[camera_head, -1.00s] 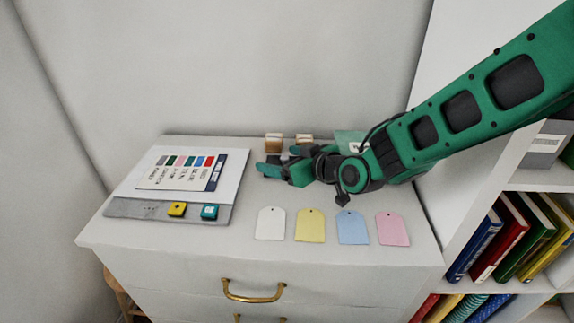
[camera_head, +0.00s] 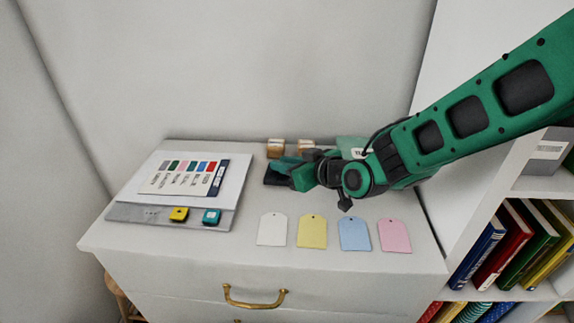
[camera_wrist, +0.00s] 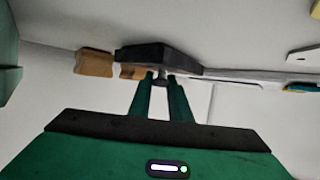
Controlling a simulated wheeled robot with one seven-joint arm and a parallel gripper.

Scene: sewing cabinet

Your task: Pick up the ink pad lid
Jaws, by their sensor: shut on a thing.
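My gripper (camera_head: 284,172) is over the back middle of the cabinet top. In the wrist view my gripper (camera_wrist: 160,78) has its two fingers close together, shut on a small part at the edge of a dark flat slab, the ink pad lid (camera_wrist: 156,55). In the head view a dark piece, which looks like the lid (camera_head: 273,180), shows just below and left of the fingers. The fingers and hand hide much of it. I cannot tell whether it touches the cabinet top.
Two wooden blocks (camera_head: 275,149) stand behind my gripper. White, yellow (camera_head: 312,232), blue and pink tags lie in front. A chart board (camera_head: 185,175) with a yellow piece (camera_head: 179,214) and a teal piece (camera_head: 211,217) lies at left. A bookshelf (camera_head: 530,190) stands at right.

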